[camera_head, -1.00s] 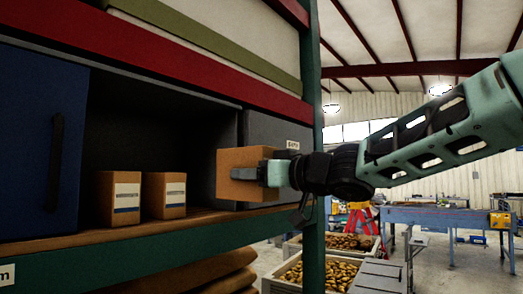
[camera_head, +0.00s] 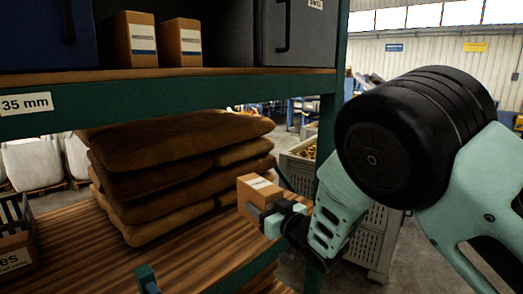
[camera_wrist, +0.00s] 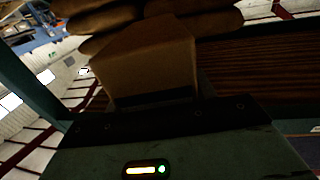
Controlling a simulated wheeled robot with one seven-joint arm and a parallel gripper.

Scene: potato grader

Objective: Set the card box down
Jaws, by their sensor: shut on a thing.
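The card box (camera_head: 261,191) is a small brown carton with a pale label on top. My gripper (camera_head: 268,212) is shut on it, near the right end of the lower wooden shelf (camera_head: 150,250), in front of the stacked brown sacks. In the head view it appears held near the shelf's right edge; I cannot tell whether it touches the boards. In the wrist view the box (camera_wrist: 147,62) fills the space ahead of my gripper, with sacks beyond it. The fingers are mostly hidden there.
Stacked brown sacks (camera_head: 180,155) stand on the lower shelf. Two cartons (camera_head: 181,43) sit on the upper shelf beside a grey cabinet (camera_head: 295,35). A green post (camera_head: 328,150) rises close to my arm.

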